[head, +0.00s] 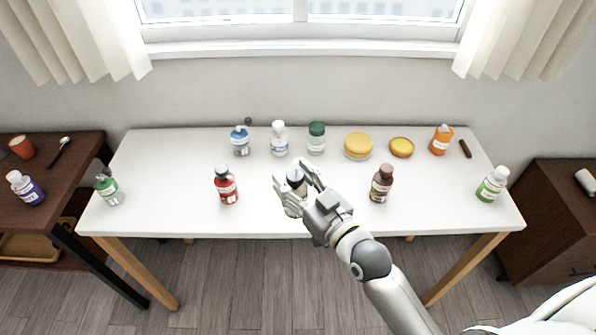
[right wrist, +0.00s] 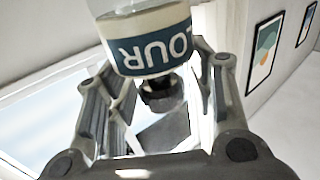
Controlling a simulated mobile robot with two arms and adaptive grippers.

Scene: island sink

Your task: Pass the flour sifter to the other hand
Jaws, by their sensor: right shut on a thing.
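The flour sifter (right wrist: 150,45) is a pale container with a blue label whose letters "LOUR" show upside down in the right wrist view, with a dark end below it. Its top is cut off by the frame edge. My right gripper (head: 293,184) is shut on it, with a finger on each side. In the head view the sifter (head: 297,176) is a small dark-topped piece mostly hidden by the fingers, over the front middle of the white table. I cannot tell whether it touches the table. My left gripper is not in view.
The white table (head: 330,220) bears a red bottle (head: 226,186) left of the gripper and a brown bottle (head: 381,184) to its right. Several jars and bottles stand along the back. A green-labelled bottle (head: 492,185) stands at the right end. Dark side tables flank it.

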